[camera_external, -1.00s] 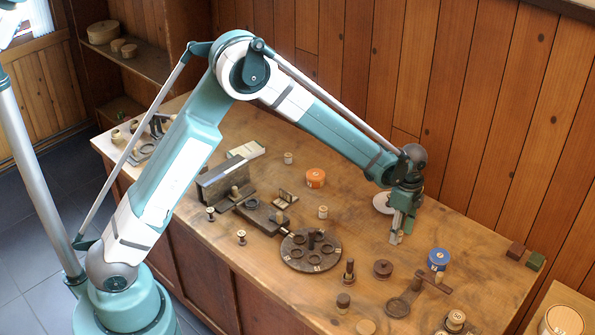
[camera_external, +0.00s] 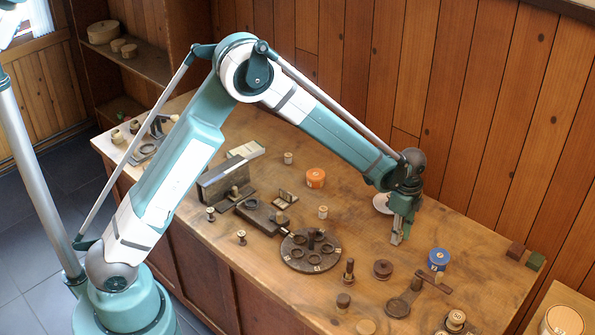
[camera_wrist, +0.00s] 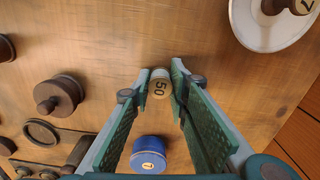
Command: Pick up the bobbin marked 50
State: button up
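The bobbin marked 50 (camera_wrist: 159,87) is small and pale, with its dark number facing the wrist camera and reading upside down. In the wrist view it sits between the fingertips of my gripper (camera_wrist: 160,77). Both fingers are close against its sides with no clear gap, so the gripper looks shut on it. In the outside view my gripper (camera_external: 397,238) points down low over the right half of the table, and the bobbin is hidden by the fingers there. Whether it touches the table cannot be told.
A blue round box (camera_wrist: 148,155) stands close by, also in the outside view (camera_external: 438,259). A white dish (camera_wrist: 258,28) holds another numbered bobbin. A dark spool (camera_wrist: 57,96) and a ring holder (camera_wrist: 42,133) lie left. The wooden wall (camera_external: 450,130) rises behind the table.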

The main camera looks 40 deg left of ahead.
jog(key=shift+r, duration=0.1)
jog(key=shift+c, duration=0.2)
jog(key=shift+r, duration=4.95)
